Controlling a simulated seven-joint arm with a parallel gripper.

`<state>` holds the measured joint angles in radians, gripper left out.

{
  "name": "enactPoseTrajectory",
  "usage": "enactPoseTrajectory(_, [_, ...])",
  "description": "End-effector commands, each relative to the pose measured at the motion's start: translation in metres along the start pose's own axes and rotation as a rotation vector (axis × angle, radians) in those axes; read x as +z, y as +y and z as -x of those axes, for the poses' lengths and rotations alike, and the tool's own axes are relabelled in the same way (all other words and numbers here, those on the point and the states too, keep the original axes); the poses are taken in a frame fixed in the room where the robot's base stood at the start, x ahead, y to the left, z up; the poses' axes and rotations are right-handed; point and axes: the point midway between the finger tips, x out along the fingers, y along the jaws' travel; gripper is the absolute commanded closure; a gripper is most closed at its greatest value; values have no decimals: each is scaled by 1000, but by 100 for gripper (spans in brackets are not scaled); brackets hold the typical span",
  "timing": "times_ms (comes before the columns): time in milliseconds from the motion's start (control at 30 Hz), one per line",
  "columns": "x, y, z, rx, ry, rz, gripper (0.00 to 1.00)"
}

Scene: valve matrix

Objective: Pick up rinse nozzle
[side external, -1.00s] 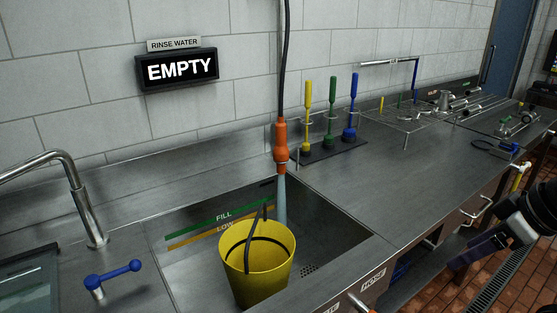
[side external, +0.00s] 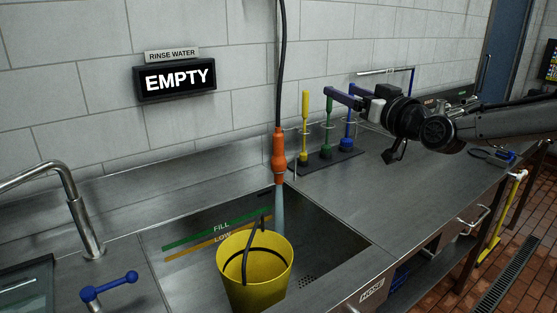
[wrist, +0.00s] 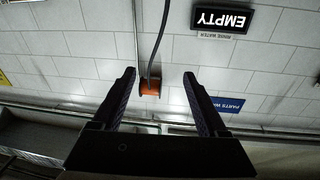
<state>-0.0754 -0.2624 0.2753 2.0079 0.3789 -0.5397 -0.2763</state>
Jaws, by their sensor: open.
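The rinse nozzle (side external: 279,152) is an orange body hanging upright on a black hose over the sink. A pale bluish tapered shape extends below it toward the yellow bucket (side external: 254,280); I cannot tell if it is water or part of the nozzle. My gripper (side external: 342,84) is open and empty, to the right of the nozzle and apart from it, above the coloured brushes. In the wrist view, the orange nozzle (wrist: 150,88) shows beyond and between my open fingers (wrist: 159,75).
Yellow, green and blue brushes (side external: 329,125) stand in a rack on the counter, near below my gripper. A sign reading EMPTY (side external: 177,79) is on the wall. A faucet (side external: 80,205) and blue-handled valve (side external: 110,286) are at the left. The counter's middle is clear.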

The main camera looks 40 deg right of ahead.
Motion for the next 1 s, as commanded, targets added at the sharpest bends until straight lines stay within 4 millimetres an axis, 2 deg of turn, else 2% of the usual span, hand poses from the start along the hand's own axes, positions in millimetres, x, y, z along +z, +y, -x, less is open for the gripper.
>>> enactPoseTrajectory(33, [14, -1, -26, 33, 28, 2, 24])
enactPoseTrajectory(133, [41, 0, -63, 101, 87, 11, 24])
enactPoseTrajectory(200, [69, -1, -83, 140, 102, 24, 24])
enactPoseTrajectory(333, [130, -8, -107, 174, 69, 47, 24])
enactPoseTrajectory(400, [163, -14, -114, 170, 23, 58, 24])
enactPoseTrajectory(500, [197, -21, -117, 159, -29, 77, 24])
enactPoseTrajectory(600, [212, -24, -119, 152, -52, 85, 24])
enactPoseTrajectory(667, [213, -24, -124, 150, -54, 86, 24])
enactPoseTrajectory(1000, [215, -15, -183, 149, -53, 86, 24])
